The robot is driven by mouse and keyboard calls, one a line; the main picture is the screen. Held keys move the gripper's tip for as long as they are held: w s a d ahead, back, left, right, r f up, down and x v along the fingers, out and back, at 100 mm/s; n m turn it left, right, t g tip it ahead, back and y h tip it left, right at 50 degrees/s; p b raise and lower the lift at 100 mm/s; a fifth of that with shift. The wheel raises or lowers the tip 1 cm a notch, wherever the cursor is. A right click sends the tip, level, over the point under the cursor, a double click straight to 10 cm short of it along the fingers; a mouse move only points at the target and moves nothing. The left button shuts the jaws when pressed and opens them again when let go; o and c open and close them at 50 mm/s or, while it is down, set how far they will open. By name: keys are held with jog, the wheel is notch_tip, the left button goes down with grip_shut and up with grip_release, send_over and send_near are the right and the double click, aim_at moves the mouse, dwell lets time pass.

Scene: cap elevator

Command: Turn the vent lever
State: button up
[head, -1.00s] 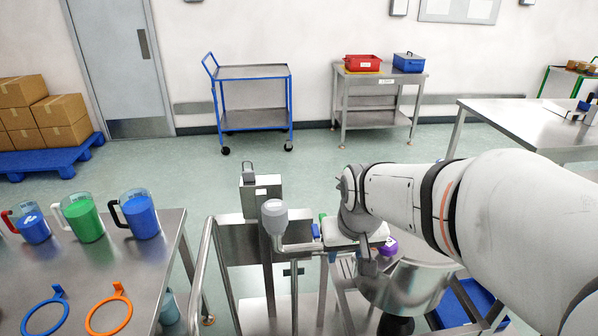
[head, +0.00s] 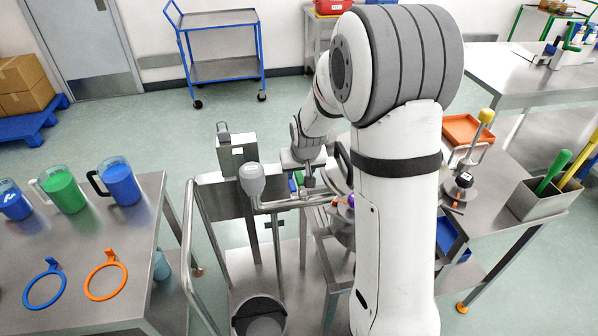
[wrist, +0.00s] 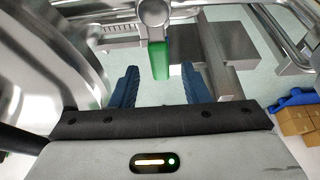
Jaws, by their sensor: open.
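A green lever (wrist: 161,60), which looks like the vent lever, hangs from a round metal pivot (wrist: 154,12) in the wrist view. My gripper (wrist: 159,69) is open, with one blue finger on each side of the lever's lower end. Gaps show on both sides of the lever. I cannot tell how deep the lever sits between the fingers. In the head view a small bit of green (head: 298,178) shows beside my wrist, near the metal frame. My gripper is mostly hidden there.
Metal pipes and a grey knob (head: 252,180) stand close left of my wrist. A table with mugs (head: 63,189) and ring hooks (head: 106,275) is at left. A blue trolley (head: 220,69) stands behind. The right bench holds an orange tray (head: 467,130) and a tool bin (head: 545,199).

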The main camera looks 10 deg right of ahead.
jog(key=shift+x, duration=0.85)
grip_shut()
